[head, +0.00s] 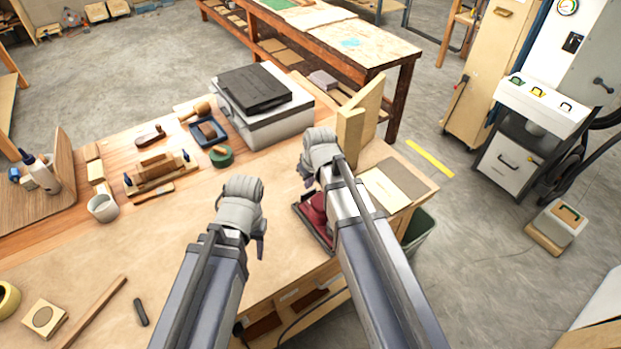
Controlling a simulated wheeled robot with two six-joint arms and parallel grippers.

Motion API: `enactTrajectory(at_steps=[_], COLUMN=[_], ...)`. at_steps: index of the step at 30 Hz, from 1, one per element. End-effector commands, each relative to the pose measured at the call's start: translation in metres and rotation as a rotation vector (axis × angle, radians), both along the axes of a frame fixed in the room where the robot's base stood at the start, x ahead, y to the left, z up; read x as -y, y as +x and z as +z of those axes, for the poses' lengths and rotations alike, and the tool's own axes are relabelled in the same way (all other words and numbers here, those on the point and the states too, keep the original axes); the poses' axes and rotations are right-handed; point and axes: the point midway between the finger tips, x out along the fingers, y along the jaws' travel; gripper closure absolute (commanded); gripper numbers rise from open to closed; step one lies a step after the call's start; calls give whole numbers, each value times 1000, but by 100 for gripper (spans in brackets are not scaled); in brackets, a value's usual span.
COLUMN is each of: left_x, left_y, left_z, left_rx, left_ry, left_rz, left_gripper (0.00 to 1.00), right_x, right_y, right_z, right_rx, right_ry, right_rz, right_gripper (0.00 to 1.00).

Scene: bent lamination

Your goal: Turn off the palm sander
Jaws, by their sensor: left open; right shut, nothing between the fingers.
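A dark red object (314,209), which may be the palm sander, lies in a dark tray at the right front edge of the workbench. My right forearm covers much of it, and its switch cannot be seen. My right gripper (307,170) is shut and empty, above the bench just beyond the red object, its fingers mostly hidden behind the wrist. My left gripper (258,235) is open and empty over the bare middle of the bench, to the left of the red object. Its fingers are also largely hidden. Neither gripper visibly touches the red object.
A grey case (262,110) and an upright wooden piece (350,125) stand behind my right gripper. A green tape roll (221,156), a wooden plane (158,170) and a white cup (103,208) are farther left.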

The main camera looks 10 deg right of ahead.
Motion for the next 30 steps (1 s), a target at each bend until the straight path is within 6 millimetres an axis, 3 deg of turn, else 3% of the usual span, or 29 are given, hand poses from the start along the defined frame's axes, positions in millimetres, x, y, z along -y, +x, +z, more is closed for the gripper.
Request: enactTrajectory(at_steps=[1,3,10,30], left_x=[0,0,0,0], left_y=[0,0,0,0], left_z=[16,26,50,49], left_rx=[0,0,0,1], left_ry=[0,-1,-2,-2], left_rz=[0,3,10,11], left_gripper=[50,50,50,50], right_x=[-1,-3,-7,-10], right_y=[-5,-9,-19,-24], right_z=[16,26,50,48], right_rx=[0,0,0,-6], right_ry=[0,0,0,-1], right_rz=[1,1,0,0], right_gripper=[100,100,100,100])
